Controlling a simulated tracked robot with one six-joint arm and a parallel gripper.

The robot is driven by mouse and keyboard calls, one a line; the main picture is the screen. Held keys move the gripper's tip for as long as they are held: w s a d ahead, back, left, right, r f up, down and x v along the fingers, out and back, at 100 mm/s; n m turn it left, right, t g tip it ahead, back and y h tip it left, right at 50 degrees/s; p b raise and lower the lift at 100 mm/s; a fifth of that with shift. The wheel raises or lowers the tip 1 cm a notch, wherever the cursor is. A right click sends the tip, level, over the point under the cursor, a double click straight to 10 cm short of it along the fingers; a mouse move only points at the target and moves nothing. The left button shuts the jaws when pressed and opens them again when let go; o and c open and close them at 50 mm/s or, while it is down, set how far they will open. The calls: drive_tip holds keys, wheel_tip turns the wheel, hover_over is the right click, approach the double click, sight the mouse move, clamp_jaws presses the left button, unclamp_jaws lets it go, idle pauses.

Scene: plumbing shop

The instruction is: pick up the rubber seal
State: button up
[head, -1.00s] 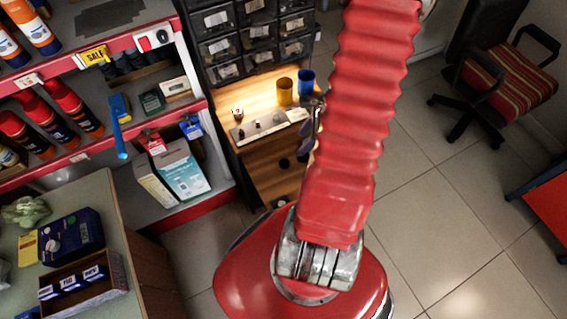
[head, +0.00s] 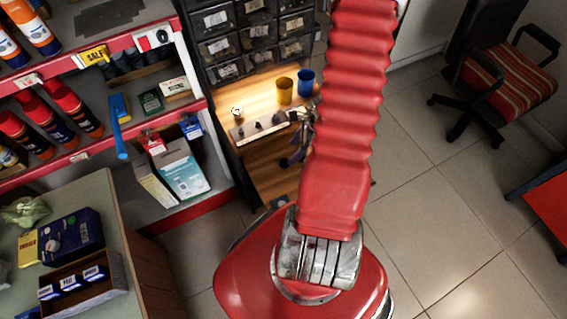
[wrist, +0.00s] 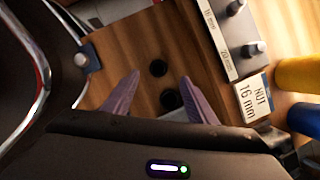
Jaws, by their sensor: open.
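Two small dark round pieces lie on brown wood in the wrist view, a farther one (wrist: 158,68) and a nearer one (wrist: 170,99). Either could be the rubber seal; I cannot tell which, nor make out a hole in them. My gripper (wrist: 160,78) is open and empty, its two purple fingers apart, with both dark pieces between them in the picture. The height above the wood is unclear. In the head view my gripper (head: 293,152) is in front of the lower wood of the bench, below the labelled strip, and the dark pieces are hidden.
A labelled strip with pegs (wrist: 226,40) and a "NUT 16 mm" card (wrist: 252,99) lie beside the wood. Yellow (head: 285,91) and blue (head: 305,83) cups stand on the bench. A round knob (wrist: 82,60) is at the wood's left edge. Dark drawers (head: 229,46) stand behind.

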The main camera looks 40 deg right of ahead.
sight(283, 164)
drive_tip(key=shift+x, duration=0.95)
drive_tip(key=shift+s+x, duration=0.15)
drive_tip(key=shift+x, duration=1.15)
drive_tip(key=shift+s+x, duration=0.15)
drive_tip(key=shift+x, duration=1.15)
drive_tip(key=shift+f, duration=0.1)
drive_tip(key=shift+c, duration=0.3)
drive_tip(key=c, duration=1)
